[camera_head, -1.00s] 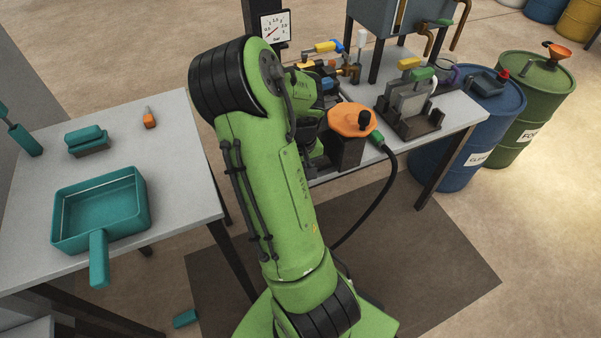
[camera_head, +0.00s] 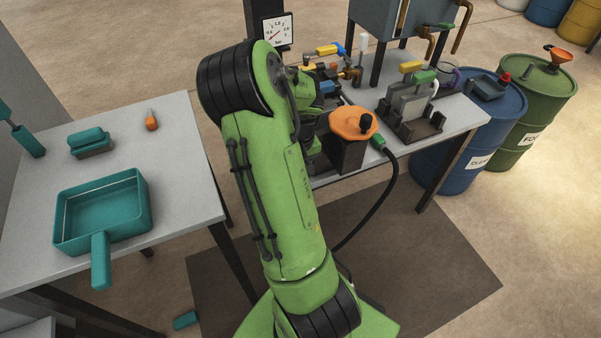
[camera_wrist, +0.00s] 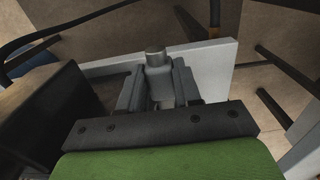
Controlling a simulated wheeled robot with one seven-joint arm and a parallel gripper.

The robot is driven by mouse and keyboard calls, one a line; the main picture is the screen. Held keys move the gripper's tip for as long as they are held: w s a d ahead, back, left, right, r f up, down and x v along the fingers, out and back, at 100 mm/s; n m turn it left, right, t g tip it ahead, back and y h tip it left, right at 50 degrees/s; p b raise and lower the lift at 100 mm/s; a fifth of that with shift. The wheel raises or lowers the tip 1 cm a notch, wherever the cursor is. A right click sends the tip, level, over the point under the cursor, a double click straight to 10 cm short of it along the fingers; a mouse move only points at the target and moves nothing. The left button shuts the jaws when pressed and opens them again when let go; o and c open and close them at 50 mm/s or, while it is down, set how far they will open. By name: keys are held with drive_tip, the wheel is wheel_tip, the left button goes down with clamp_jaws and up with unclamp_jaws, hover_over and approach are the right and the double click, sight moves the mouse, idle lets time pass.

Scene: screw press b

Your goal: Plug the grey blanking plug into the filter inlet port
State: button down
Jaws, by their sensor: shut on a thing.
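The grey blanking plug (camera_wrist: 155,62) shows in the wrist view, upright between the two dark fingers. My gripper (camera_wrist: 158,85) is shut on it. Its lower part is hidden between the fingers. In the head view my green arm hides the gripper and the plug. I cannot make out the filter inlet port for certain in either view. The area behind my arm on the press table is partly hidden.
A dark pump block with an orange cover (camera_head: 353,122) stands at the table's near edge, with a black hose hanging from a green connector (camera_head: 377,142). A grey plate unit (camera_head: 412,108) is to its right. Blue (camera_head: 470,140) and green (camera_head: 531,115) drums stand beyond. A teal pan (camera_head: 100,212) is on the left table.

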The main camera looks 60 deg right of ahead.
drive_tip(key=shift+w+d, duration=0.35)
drive_tip(key=shift+w, duration=0.2)
drive_tip(key=shift+w, duration=0.15)
idle(0.6)
drive_tip(key=shift+w+d, duration=0.15)
idle(0.3)
drive_tip(key=c, duration=0.7)
unclamp_jaws()
wheel_tip(320, 180, up, 16)
drive_tip(key=p, duration=0.5)
drive_tip(key=shift+p, duration=0.35)
drive_tip(key=shift+f, duration=0.1)
